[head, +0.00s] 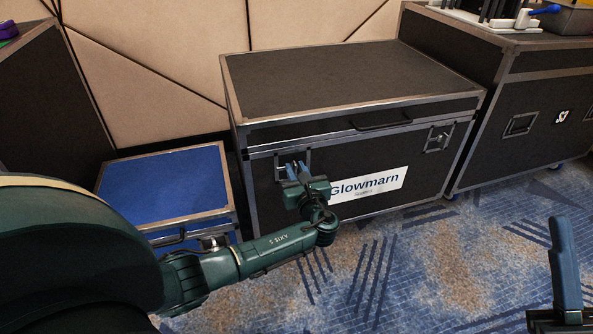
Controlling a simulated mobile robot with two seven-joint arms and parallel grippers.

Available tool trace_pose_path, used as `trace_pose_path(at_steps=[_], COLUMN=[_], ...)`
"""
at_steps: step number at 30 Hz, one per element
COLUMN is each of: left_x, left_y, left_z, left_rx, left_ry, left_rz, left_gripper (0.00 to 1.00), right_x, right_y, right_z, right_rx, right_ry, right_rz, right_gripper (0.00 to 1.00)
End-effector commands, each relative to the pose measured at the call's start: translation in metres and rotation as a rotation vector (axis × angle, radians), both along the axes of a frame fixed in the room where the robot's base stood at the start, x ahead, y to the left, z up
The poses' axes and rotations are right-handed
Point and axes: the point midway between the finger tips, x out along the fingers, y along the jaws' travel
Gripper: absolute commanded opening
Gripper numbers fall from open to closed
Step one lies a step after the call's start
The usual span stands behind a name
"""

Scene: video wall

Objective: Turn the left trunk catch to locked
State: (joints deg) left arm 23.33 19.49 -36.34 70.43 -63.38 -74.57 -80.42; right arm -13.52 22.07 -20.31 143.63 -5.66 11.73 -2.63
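The black trunk (340,80) with metal edges stands in the middle, its lid down. A white label reading "Glowmarn" (368,186) is on its front. The left catch (279,164) is on the front, below the lid seam; my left gripper covers much of it, so its setting is hidden. My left gripper (296,170) is at this catch; whether its fingers touch or grip it is too small to tell. The right catch (438,137) shows clear on the front right. Part of my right gripper (566,270) shows at the lower right edge, with one blue finger upright.
A blue-topped case (165,185) stands left of the trunk, close to my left arm. Another black case (540,110) stands at the right with items on top. A dark case (45,90) is at far left. Patterned carpet (400,260) in front is clear.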

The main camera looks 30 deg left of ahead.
Motion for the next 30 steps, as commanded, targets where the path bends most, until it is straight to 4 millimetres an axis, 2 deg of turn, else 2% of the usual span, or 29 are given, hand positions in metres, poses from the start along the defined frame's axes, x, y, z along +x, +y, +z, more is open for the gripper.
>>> trace_pose_path(at_steps=[1,6,17,19,25,30], left_x=[0.0,0.0,0.001,0.001,0.002,0.004], left_y=[0.0,0.0,0.0,-0.001,-0.002,-0.003], left_z=[0.0,0.0,0.002,0.003,0.005,0.004], left_rx=[0.0,0.0,0.03,0.05,0.14,0.242], left_ry=[0.0,0.0,0.038,0.061,0.171,0.289], left_rz=[0.0,0.0,0.0,0.0,0.0,-0.001], left_gripper=[0.13,0.0,0.0,0.0,0.0,0.0], right_x=[0.0,0.0,0.002,0.005,0.007,0.001], right_y=[0.0,0.0,0.001,0.002,0.004,0.007], right_z=[0.0,0.0,0.003,-0.014,-0.037,-0.061], right_rx=[0.0,0.0,0.001,0.013,0.034,0.052], right_ry=[0.0,0.0,0.043,0.141,0.352,0.547], right_rz=[0.0,0.0,0.002,0.002,-0.002,-0.006], right_gripper=[0.36,0.36,0.36,0.36,0.36,0.36])
